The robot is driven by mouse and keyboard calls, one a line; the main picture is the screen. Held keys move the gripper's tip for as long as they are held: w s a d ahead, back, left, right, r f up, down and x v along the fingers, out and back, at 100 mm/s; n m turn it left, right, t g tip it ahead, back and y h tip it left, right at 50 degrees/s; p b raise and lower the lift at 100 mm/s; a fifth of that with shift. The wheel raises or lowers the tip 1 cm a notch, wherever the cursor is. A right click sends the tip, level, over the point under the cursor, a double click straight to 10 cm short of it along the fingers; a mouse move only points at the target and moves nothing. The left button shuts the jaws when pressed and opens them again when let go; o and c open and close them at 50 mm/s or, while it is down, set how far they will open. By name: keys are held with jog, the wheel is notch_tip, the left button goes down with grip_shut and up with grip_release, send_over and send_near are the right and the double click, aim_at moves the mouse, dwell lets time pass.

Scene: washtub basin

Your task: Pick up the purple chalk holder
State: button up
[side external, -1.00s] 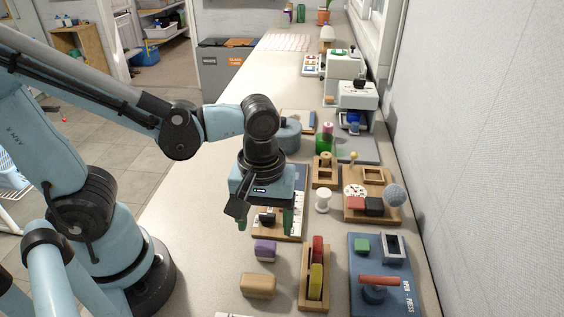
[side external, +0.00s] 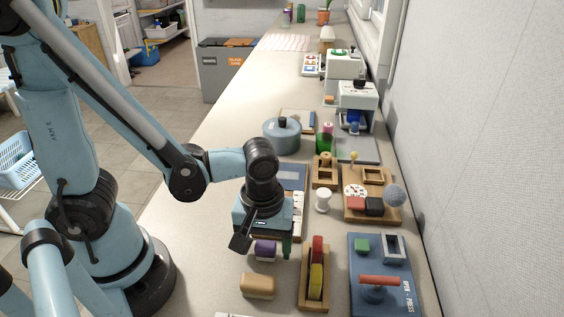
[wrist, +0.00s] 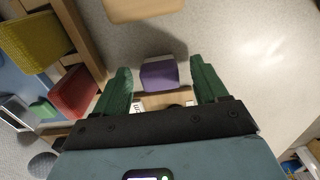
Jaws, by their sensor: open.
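The purple chalk holder (side external: 265,247) is a small block with a paler end, lying on the counter. In the side view it sits just below my gripper (side external: 265,250), which partly covers it. In the wrist view the purple block (wrist: 159,74) lies between the green fingers of my open gripper (wrist: 161,84), with a gap on each side. I cannot tell from these views how far the fingertips are above the counter.
A tan wooden block (side external: 258,286) lies in front of the purple one. A wooden rack (side external: 304,292) with red and yellow blocks stands to its right, and a blue press board (side external: 360,300) is farther right. A flat board (side external: 292,178) with white cards lies behind.

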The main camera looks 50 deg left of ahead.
aim_at(265, 246)
jog(key=shift+f, duration=0.1)
jog(key=c, duration=1.1)
jog(key=shift+c, duration=0.2)
jog(key=shift+r, duration=0.2)
jog(key=shift+r, duration=0.9)
notch_tip(265, 246, up, 2)
jog(key=shift+s+d+r, duration=0.1)
jog(key=shift+s, duration=0.05)
jog(key=s+d+r, duration=0.6)
jog(key=s, duration=0.3)
jog(key=shift+d+r, duration=0.3)
jog(key=shift+d, duration=0.05)
jog(key=shift+s, duration=0.1)
